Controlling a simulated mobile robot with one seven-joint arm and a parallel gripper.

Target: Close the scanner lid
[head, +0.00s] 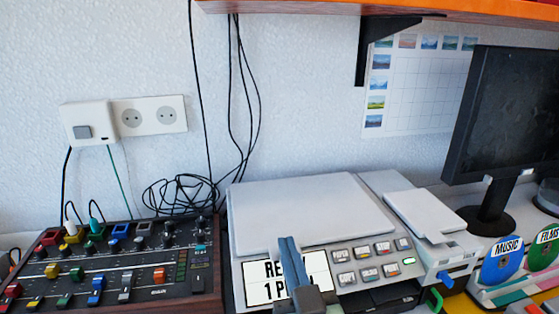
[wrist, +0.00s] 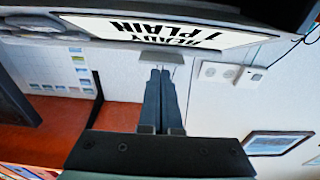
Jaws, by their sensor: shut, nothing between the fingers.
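The scanner (head: 368,186) is a light grey machine with a display panel and buttons in the head view. Its lid (head: 310,205) is a pale grey plate lying flat, or nearly so, over the top; I cannot tell whether a small gap remains under it. My gripper (head: 289,241) is shut and empty, with its tips at the lid's front edge, in front of the display (head: 262,283). In the wrist view my gripper (wrist: 160,72) points at a small grey tab (wrist: 162,58) below the display (wrist: 165,31). Contact cannot be told.
A mixing console (head: 120,265) with coloured knobs stands close on the left. A monitor (head: 510,115) and disc holders (head: 515,290) stand on the right. An orange shelf (head: 420,10) on a black bracket overhangs the back. Black cables (head: 180,193) lie behind the console.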

